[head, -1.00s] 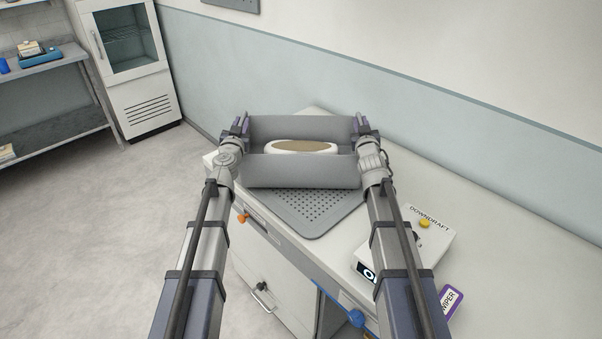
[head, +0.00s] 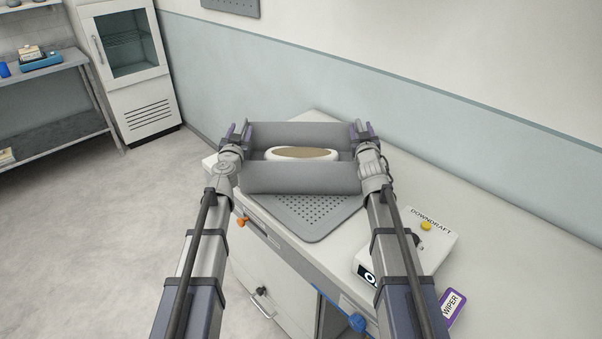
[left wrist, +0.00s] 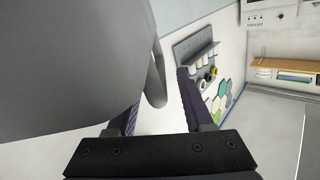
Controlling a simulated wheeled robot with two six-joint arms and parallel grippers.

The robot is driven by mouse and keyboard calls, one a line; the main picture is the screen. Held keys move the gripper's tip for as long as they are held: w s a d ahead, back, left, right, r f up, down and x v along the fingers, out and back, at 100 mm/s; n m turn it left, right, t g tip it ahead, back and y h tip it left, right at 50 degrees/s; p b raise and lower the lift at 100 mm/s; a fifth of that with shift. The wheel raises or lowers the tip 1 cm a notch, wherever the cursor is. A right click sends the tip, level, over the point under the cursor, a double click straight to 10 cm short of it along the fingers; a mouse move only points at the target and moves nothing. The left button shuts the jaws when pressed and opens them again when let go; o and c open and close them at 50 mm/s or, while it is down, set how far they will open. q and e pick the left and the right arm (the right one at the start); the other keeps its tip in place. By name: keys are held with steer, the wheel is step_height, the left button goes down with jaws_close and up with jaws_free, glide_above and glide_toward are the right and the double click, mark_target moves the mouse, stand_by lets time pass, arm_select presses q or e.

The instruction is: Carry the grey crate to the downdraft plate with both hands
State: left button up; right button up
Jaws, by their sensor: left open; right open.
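The grey crate (head: 300,178) is over the back part of the perforated grey downdraft plate (head: 312,215) and appears to rest on it. A white insole piece with a tan top (head: 300,154) shows inside the crate. My left gripper (head: 238,132) is open at the crate's left end, and my right gripper (head: 364,132) is open at its right end. In the left wrist view the crate's grey wall (left wrist: 70,70) fills the upper left, and its edge shows between the spread fingers. The plate's rear part is hidden under the crate.
The downdraft control box (head: 415,242) with a yellow button stands on the bench right of the plate, beside a purple wiper tag (head: 452,306). The bench top (head: 490,230) is clear further right. A shelf rack (head: 50,100) and white cabinet (head: 130,65) stand at the far left.

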arm_select(q)
steer(key=s, duration=1.1)
steer(key=shift+s+a, duration=0.2)
steer(key=shift+a, duration=0.05)
arm_select(e)
steer(key=shift+s, duration=0.15)
steer(key=s, duration=1.1)
steer(key=shift+s+a, duration=0.2)
steer(key=shift+s, duration=0.15)
arm_select(q)
steer(key=shift+a, duration=0.1)
steer(key=shift+w+a, duration=0.1)
steer(key=shift+a, duration=1.55)
